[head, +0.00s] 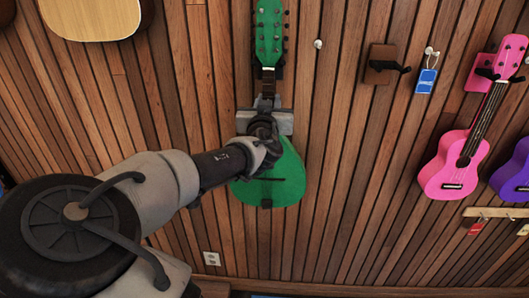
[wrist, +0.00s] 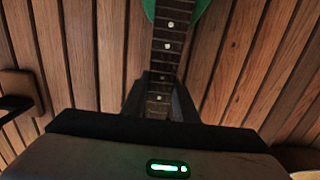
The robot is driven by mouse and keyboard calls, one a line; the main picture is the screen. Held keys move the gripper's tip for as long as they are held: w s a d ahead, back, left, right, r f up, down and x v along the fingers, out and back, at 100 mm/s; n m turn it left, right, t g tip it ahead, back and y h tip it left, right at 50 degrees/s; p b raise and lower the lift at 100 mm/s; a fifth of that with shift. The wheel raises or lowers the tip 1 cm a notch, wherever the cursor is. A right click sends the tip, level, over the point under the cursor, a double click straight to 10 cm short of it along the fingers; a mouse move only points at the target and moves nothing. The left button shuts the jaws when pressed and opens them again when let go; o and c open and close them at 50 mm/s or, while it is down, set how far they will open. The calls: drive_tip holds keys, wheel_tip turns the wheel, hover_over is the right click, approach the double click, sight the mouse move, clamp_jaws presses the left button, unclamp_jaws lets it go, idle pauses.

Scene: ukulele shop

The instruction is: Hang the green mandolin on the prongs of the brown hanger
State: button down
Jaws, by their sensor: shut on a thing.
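The green mandolin (head: 272,187) is upright in front of the slatted wall in the middle of the head view, headstock up. My gripper (head: 268,101) is shut on its neck, just below the headstock; my wrist covers part of the upper body. In the wrist view the dark, dotted fretboard (wrist: 170,45) runs between the fingers of my gripper (wrist: 160,95). The brown hanger (head: 380,64) is on the wall to the right of the mandolin, its black prongs empty. It also shows at the left edge of the wrist view (wrist: 22,88).
Pink (head: 459,160) and purple (head: 515,178) ukuleles hang farther right. A light wooden instrument (head: 92,16) is at top left. The wall between mandolin and brown hanger holds only a small white knob (head: 318,44).

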sight(268, 92)
drive_tip(key=shift+r+p, duration=1)
drive_tip(key=shift+r, duration=0.5)
drive_tip(key=shift+s+a+p, duration=0.15)
drive_tip(key=shift+s+p, duration=0.15)
drive_tip(key=shift+s, duration=2.3)
drive_tip(key=shift+s+a+p, duration=0.1)
drive_tip(key=shift+s+p, duration=0.95)
drive_tip(key=shift+s, duration=1.8)
